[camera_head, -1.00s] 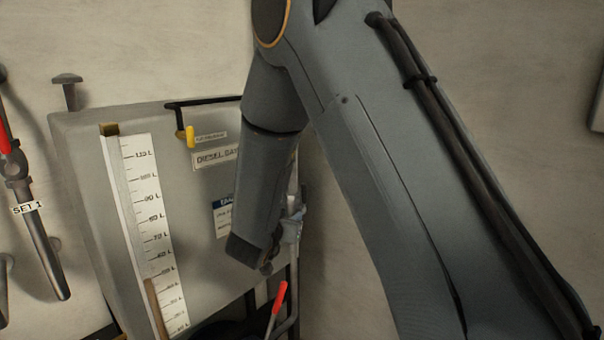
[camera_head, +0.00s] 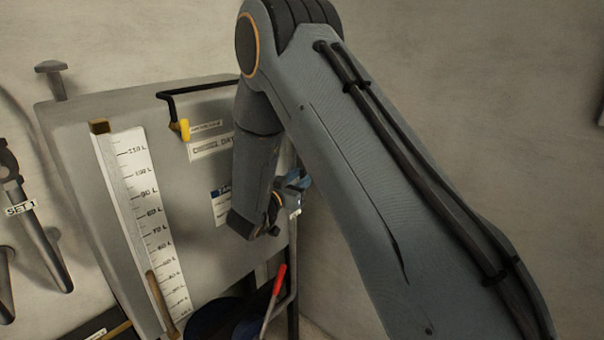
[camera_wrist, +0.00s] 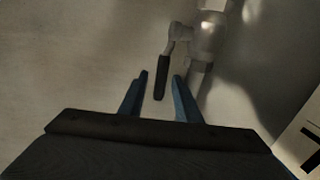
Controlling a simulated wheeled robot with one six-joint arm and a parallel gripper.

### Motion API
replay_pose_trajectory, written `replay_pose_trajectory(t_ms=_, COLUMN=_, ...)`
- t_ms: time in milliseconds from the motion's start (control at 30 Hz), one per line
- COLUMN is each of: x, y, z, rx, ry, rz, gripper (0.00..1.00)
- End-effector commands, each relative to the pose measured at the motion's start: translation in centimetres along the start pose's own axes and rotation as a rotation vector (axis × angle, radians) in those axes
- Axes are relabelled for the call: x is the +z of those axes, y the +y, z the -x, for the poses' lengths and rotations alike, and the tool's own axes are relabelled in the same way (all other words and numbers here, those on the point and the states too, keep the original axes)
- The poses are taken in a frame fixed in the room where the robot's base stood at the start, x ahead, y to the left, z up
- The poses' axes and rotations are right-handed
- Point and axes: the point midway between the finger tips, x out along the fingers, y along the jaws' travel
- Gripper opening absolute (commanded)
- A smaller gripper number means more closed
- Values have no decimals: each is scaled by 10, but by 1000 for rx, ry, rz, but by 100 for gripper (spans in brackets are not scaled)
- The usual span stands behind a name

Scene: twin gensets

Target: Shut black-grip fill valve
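The black-grip fill valve shows in the wrist view as a pale metal valve body (camera_wrist: 210,38) on a pipe, with a short lever ending in a black grip (camera_wrist: 161,78). The grip points down the picture. My gripper (camera_wrist: 161,75) is open, with one blue finger on each side of the grip in the picture. I see gaps on both sides; I cannot tell how deep the grip sits between the fingers. In the head view my gripper (camera_head: 294,182) is small and partly hidden by my wrist at the tank's right edge. The black grip cannot be made out there.
A grey day tank (camera_head: 180,110) carries a white litre scale (camera_head: 150,215) and a yellow-ended black pipe (camera_head: 184,129). A red-handled lever (camera_head: 279,279) stands below my gripper. A lever tagged SET 1 (camera_head: 20,208) is at left. Bare wall lies right of the tank.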

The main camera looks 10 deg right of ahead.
Motion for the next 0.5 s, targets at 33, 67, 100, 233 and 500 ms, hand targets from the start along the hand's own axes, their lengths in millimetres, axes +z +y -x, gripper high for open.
replay_pose_trajectory(t_ms=33, x=0, y=1, z=-2, rx=1, ry=0, rz=1, gripper=30)
replay_pose_trajectory(t_ms=67, x=0, y=0, z=-3, rx=0, ry=0, rz=1, gripper=30)
replay_pose_trajectory(t_ms=100, x=0, y=0, z=-4, rx=0, ry=-1, rz=1, gripper=30)
replay_pose_trajectory(t_ms=233, x=1, y=0, z=-4, rx=-1, ry=-1, rz=1, gripper=30)
replay_pose_trajectory(t_ms=500, x=0, y=-1, z=-4, rx=-2, ry=-1, rz=1, gripper=0)
